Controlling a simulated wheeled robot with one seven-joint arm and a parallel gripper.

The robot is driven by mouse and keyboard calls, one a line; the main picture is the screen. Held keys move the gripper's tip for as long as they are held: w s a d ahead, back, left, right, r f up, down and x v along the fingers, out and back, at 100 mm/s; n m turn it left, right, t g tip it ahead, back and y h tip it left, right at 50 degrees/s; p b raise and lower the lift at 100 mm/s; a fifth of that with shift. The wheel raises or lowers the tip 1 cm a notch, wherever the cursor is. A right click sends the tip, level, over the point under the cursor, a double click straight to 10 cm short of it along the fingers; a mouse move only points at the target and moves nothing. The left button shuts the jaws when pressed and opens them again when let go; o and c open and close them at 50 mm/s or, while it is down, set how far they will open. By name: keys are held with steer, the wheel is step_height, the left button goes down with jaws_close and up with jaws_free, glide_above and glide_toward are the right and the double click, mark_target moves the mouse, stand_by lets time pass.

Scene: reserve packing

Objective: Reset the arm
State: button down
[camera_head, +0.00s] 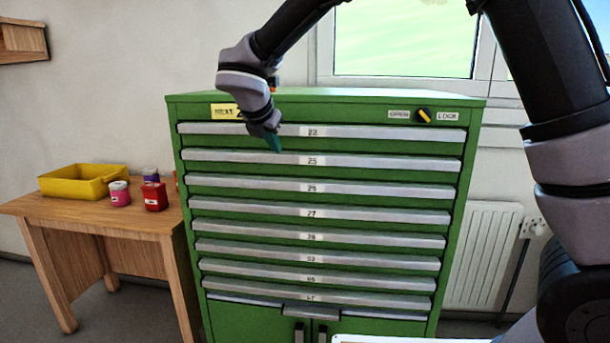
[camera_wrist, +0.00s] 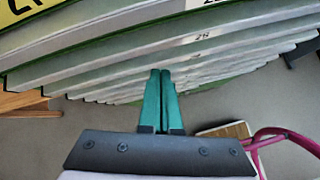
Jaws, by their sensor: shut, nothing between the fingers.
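My gripper (camera_head: 272,142) is in front of the upper drawers of a green cabinet (camera_head: 470,150), left of its middle, and points down. In the wrist view its two teal fingers (camera_wrist: 160,74) are together, with nothing between them. The cabinet's drawers, with pale handle strips and number labels, fill the upper part of the wrist view (camera_wrist: 130,42). All the drawers look shut. I cannot tell whether the fingertips touch the cabinet.
A wooden table (camera_head: 110,216) stands left of the cabinet with a yellow bin (camera_head: 75,188), a pink jar (camera_head: 119,196) and a red jar (camera_head: 155,198). A radiator (camera_head: 482,255) is at the right. A dial (camera_head: 424,115) is at the cabinet's upper right.

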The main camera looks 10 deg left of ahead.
steer(key=s+d+r+m+g, duration=0.1)
steer(key=s+d+r+m, duration=0.15)
steer(key=d+m, duration=0.55)
steer(key=s+d+r+m+g, duration=0.1)
steer(key=d+r+m, duration=0.25)
steer(key=d, duration=0.75)
steer(key=s+d+r+m+g, duration=0.1)
steer(key=d+r+m, duration=0.1)
steer(key=d+m, duration=0.6)
steer(key=s+d+r+m+t+y, duration=0.1)
steer(key=s+d+m+y, duration=0.2)
steer(key=s+d+m, duration=1)
steer(key=shift+s+m+t, duration=0.3)
steer(key=shift+s+m, duration=0.35)
steer(key=shift+m, duration=0.8)
